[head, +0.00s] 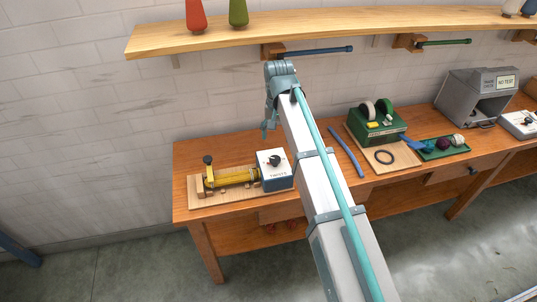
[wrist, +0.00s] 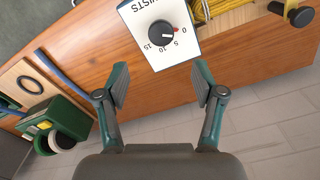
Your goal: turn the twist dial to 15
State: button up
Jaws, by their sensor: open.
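The twist dial (wrist: 162,36) is a round black knob on a white panel of the twist box (wrist: 135,17), marked 0, 5, 10, 15 and "TWISTS". Its pale pointer mark faces the 0 side of the scale, near a red tick; the exact reading is too small to tell. In the head view the dial (head: 275,161) is on the blue and white box (head: 277,181) at the bench's left. My gripper (wrist: 160,82) is open and empty, its fingers apart, with the dial beyond the gap. In the head view it hangs above the bench near the box.
Yellow skein winder (head: 232,177) with a black knob adjoins the box on a wooden board. A blue rod (head: 346,151), a black ring (head: 383,157) and a green machine (head: 377,128) lie to the right. A shelf (head: 330,34) with pegs hangs above.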

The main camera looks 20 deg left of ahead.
aim_at(275, 158)
notch_tip(275, 158, down, 10)
jog(key=p, duration=0.3)
jog(key=shift+s+a+f, duration=0.1)
jog(key=shift+f, duration=0.15)
jog(key=c, duration=1.1)
